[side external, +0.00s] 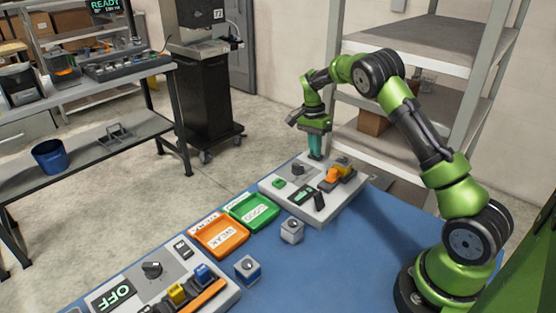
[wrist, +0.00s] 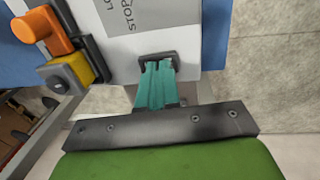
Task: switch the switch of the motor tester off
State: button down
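A grey console (side external: 335,205) stands at the back of the blue table. It carries a black knob (side external: 297,169), a small dark display (side external: 303,197), a green piece (side external: 278,183) and an orange-and-yellow block (side external: 340,168). A second console in front has a black knob (side external: 152,269) and a display reading OFF (side external: 114,296). No label shows which console is the motor tester. My gripper (side external: 315,154) points down at the far edge of the back console. In the wrist view its teal fingers (wrist: 157,72) look closed together, with their tips at a dark rectangular frame (wrist: 172,57). Whether anything is between them is hidden.
An orange tray (side external: 220,248) and a green tray (side external: 270,213) lie between the consoles. The blue table (side external: 370,265) is clear toward my base. A metal shelf (side external: 450,55) rises behind.

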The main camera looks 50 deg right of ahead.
notch_tip(320, 180, up, 14)
jog(key=w, duration=0.2)
dwell(0.4)
jog(key=shift+s+r, duration=0.1)
jog(key=shift+s, duration=0.55)
jog(key=f, duration=0.4)
jog(key=s+f, duration=0.1)
jog(key=f, duration=0.4)
jog(key=s+f, duration=0.1)
jog(key=f, duration=0.4)
